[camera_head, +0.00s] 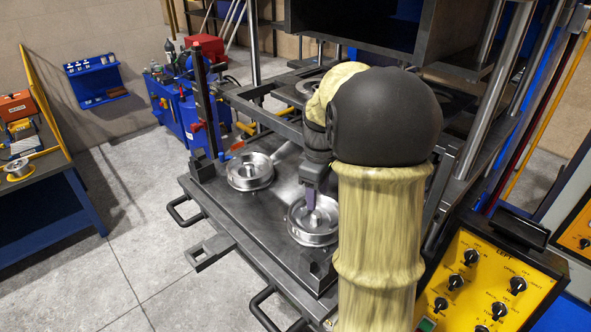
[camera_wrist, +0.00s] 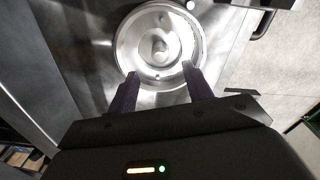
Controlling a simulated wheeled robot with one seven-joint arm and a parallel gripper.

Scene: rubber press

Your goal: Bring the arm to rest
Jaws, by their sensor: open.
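My gripper (camera_wrist: 160,84) is open, with its two dark fingers apart in the wrist view. The fingers reach over the near rim of a round silver metal mould (camera_wrist: 158,45), and nothing shows between them. In the head view my gripper (camera_head: 311,202) points down at this mould (camera_head: 314,222) on the press's dark metal table (camera_head: 225,215). I cannot tell whether the fingers touch the mould. My arm, in a beige sleeve with a black joint, covers the right part of the table.
A second silver mould (camera_head: 250,172) lies further left on the press table. The press frame with steel columns (camera_head: 492,85) rises behind and to the right of my arm. A yellow control panel (camera_head: 490,285) stands at the lower right. The floor (camera_head: 125,215) at left is clear.

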